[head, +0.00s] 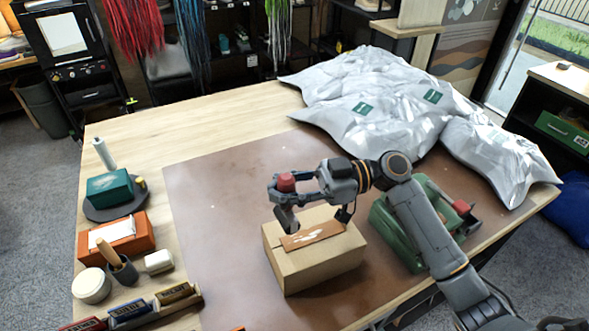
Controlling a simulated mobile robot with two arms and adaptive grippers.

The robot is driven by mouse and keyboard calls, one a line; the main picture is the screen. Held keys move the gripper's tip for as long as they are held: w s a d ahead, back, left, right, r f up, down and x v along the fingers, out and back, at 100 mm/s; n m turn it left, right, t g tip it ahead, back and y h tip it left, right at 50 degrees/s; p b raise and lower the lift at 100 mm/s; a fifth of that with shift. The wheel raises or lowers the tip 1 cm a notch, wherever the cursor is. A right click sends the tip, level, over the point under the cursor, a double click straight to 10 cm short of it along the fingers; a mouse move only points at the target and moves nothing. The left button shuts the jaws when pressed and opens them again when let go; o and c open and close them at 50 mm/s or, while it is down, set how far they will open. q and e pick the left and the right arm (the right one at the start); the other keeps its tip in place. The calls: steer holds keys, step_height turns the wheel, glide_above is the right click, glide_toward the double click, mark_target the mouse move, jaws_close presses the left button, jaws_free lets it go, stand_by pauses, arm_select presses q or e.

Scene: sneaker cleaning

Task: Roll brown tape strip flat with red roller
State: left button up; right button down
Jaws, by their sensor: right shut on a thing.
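A cardboard box (318,265) stands on the brown mat. The brown tape strip (318,234) lies along its top, with pale, whitish marks on it. My right gripper (284,192) is over the box's far left part and shut on the red roller (286,182). Only a short red piece of the roller shows between the fingers. A dark grey part hangs below it near the strip's left end; I cannot tell whether it is roller or finger, or whether it touches the strip. My left gripper is not in view.
A green tool (412,236) with a red part stands right of the box, behind my right arm. White mailer bags (375,95) fill the back right. Brushes, tins and an orange box (125,238) line the left edge. The brown mat (215,200) is clear left of the box.

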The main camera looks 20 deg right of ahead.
mark_target(286, 215)
steer(key=shift+d+f, duration=0.7)
steer(key=shift+d, duration=0.1)
steer(key=shift+s+f+b, duration=0.2)
steer(key=shift+f+b, duration=0.4)
steer(key=shift+f, duration=0.25)
steer(key=shift+w+a+f+b, duration=0.1)
steer(key=shift+f+b, duration=0.1)
steer(key=shift+f, duration=0.45)
steer(key=shift+w+a+f+b, duration=0.1)
steer(key=shift+f+b, duration=0.1)
steer(key=shift+f, duration=0.4)
steer(key=shift+s+f, duration=0.1)
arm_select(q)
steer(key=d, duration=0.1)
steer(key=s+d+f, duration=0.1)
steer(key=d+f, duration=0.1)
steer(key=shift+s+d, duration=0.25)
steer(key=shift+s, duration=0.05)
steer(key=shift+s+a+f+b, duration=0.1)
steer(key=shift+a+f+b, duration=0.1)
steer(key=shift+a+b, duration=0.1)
arm_select(e)
steer(key=shift+f, duration=0.2)
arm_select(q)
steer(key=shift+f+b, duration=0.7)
arm_select(e)
steer(key=shift+f, duration=0.45)
